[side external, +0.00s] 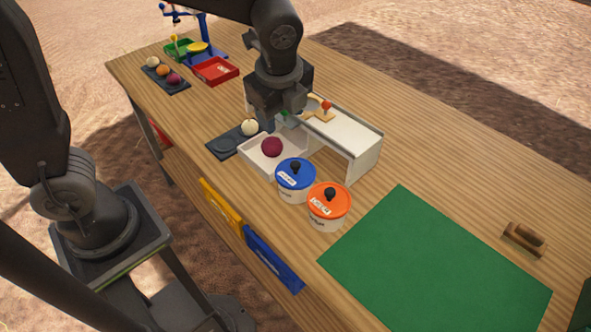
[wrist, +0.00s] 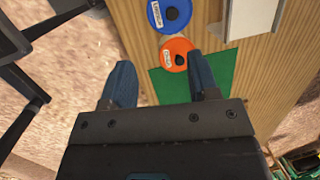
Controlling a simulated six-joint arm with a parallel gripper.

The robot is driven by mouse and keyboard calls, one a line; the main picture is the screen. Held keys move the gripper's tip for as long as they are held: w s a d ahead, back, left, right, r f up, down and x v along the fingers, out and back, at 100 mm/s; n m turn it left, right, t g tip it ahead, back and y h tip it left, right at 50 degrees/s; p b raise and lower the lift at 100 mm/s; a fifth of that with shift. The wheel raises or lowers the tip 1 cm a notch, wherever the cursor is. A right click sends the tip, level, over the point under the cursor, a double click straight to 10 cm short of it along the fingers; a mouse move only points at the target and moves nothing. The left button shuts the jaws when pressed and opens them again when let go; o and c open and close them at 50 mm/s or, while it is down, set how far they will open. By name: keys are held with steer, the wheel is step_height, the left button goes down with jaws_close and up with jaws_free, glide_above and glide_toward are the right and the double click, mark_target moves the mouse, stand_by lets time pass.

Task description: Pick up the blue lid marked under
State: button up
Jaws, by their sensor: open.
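The blue lid (side external: 295,173) sits on a white pot, with a black knob on top and a white label on its side. It also shows at the top of the wrist view (wrist: 169,14). An orange lid (side external: 329,199) on a second white pot stands just right of it; it shows below the blue lid in the wrist view (wrist: 177,54). The label words are too small to read surely. My gripper (side external: 272,122) is above the table, behind and left of the blue lid, apart from both pots. Its two fingers (wrist: 161,82) are spread with nothing between them.
A white tray (side external: 255,168) with a purple onion (side external: 271,147) adjoins the blue-lidded pot. A white raised structure (side external: 362,150) stands behind it. A dark tray (side external: 222,146) holds a pale onion (side external: 249,127). A green mat (side external: 440,262) lies clear at the right.

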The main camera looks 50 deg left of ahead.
step_height(320, 180, down, 3)
steer(key=w+d+m, duration=0.2)
steer(key=m, duration=0.2)
glide_above(295, 164)
steer(key=s+d, duration=0.1)
steer(key=d, duration=0.1)
steer(key=shift+g+y, duration=0.3)
steer(key=shift+y, duration=0.1)
steer(key=x, duration=0.2)
steer(key=d+x, duration=0.1)
steer(key=x, duration=0.5)
steer(key=shift+s+d+f, duration=0.3)
steer(key=shift+s+f, duration=0.05)
steer(key=shift+s, duration=0.1)
steer(key=shift+w+x, duration=0.15)
steer(key=shift+x, duration=1.2)
steer(key=shift+w+x, duration=0.15)
steer(key=shift+x, duration=1.25)
steer(key=shift+r, duration=0.1)
steer(key=c, duration=1)
steer(key=shift+r, duration=0.1)
